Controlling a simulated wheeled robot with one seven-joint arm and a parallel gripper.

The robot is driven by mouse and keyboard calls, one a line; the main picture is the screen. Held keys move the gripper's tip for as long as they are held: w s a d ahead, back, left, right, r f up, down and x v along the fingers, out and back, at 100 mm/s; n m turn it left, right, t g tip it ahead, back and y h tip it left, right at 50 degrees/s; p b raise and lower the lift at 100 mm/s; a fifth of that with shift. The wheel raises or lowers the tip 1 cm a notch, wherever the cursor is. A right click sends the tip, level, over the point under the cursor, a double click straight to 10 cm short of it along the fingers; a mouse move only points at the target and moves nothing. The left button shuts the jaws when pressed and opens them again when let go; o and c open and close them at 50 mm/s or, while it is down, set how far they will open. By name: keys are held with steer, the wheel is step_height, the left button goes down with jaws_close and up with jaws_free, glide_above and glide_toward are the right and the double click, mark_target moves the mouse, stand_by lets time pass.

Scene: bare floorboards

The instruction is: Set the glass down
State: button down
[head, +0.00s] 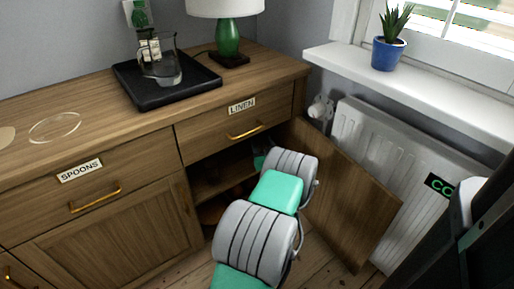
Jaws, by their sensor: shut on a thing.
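A clear glass vessel (160,68) stands upright on a black tray (190,93) on top of the wooden sideboard. My grey and teal arm reaches from the bottom of the head view into the open compartment (210,178) under the LINEN drawer. My gripper is hidden behind the arm or inside the compartment, so I cannot see its fingers or any glass in them.
The compartment's open door (345,195) stands close to the right of my arm. A green lamp (229,40) and a clear flat round piece (55,127) are on the sideboard. A white radiator (395,150) and a potted plant (388,52) are at right.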

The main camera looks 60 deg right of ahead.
mark_target(259, 142)
steer(key=x, duration=0.4)
steer(key=shift+w+f+b, duration=0.1)
steer(key=shift+b, duration=0.2)
steer(key=shift+w+d+f, duration=0.1)
steer(key=shift+w+d, duration=0.1)
steer(key=shift+d, duration=0.15)
step_height(259, 142, down, 3)
steer(key=shift+f+b, duration=0.2)
steer(key=shift+b, duration=0.8)
steer(key=shift+r, duration=0.15)
steer(key=c, duration=0.6)
jaws_free()
steer(key=shift+a, duration=0.1)
